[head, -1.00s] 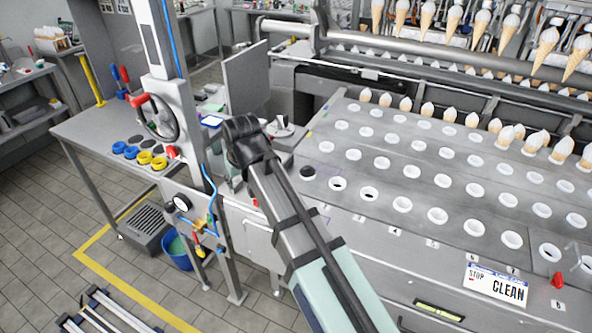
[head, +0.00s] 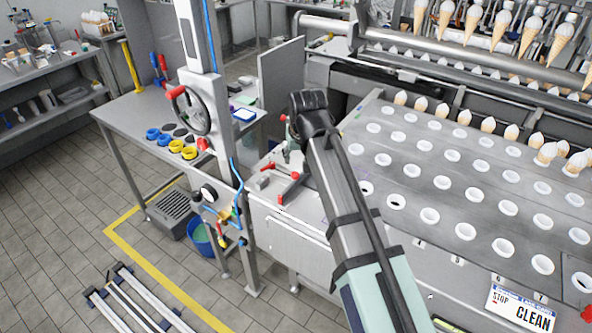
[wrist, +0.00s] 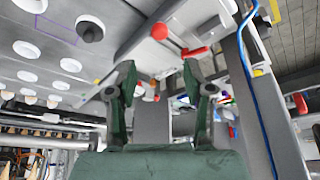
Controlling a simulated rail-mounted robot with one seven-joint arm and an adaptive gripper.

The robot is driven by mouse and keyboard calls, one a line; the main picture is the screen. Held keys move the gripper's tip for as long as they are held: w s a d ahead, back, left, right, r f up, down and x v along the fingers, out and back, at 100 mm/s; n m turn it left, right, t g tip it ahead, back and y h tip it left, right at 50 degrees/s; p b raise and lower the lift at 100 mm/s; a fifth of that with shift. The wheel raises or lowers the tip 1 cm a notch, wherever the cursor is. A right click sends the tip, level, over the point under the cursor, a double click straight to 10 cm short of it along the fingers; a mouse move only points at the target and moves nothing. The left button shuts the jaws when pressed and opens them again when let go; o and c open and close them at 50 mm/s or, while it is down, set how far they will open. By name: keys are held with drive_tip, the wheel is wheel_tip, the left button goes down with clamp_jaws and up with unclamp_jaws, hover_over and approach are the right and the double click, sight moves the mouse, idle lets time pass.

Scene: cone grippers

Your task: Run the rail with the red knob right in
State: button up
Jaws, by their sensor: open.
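In the wrist view a grey rail (wrist: 136,48) runs diagonally along the edge of the plate, with a round red knob (wrist: 159,31) near its upper part. My gripper (wrist: 157,75) is open and empty, its two dark green fingers apart, pointing towards the rail and knob without visibly holding them. In the head view my gripper (head: 310,106) is a dark shape above the left edge of the holed plate; its fingertips are hard to make out. Small red parts (head: 294,175) show at the machine's left corner, left of my arm; I cannot tell which is the knob.
A red handle (wrist: 195,52) and a post with a blue hose (wrist: 246,60) stand beside the rail in the wrist view. A holed plate (head: 440,185) with cones lies right of my arm. A side table (head: 140,118) with coloured discs stands left.

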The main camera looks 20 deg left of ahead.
sight(295, 173)
drive_tip(key=p+x, duration=0.2)
drive_tip(key=x, duration=0.8)
drive_tip(key=shift+w+f, duration=0.2)
drive_tip(key=shift+f, duration=0.1)
